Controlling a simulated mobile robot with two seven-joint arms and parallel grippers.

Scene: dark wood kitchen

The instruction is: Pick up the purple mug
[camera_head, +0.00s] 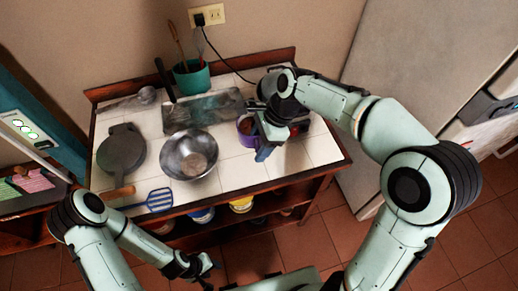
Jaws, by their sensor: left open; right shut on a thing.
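The purple mug (246,127) stands on the white tiled tabletop, right of the metal bowl. My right gripper (264,143) is at the mug's right side and shut on it. The gripper and wrist hide part of the mug, so the exact hold cannot be seen. My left gripper (208,271) is open and empty, low in front of the table and well away from the mug.
A metal bowl (190,156), a dark pan (121,150), a blue slotted spatula (160,199), a dark board (203,110) and a green utensil pot (192,79) crowd the tiled table (237,172). A fridge (411,60) stands to the right.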

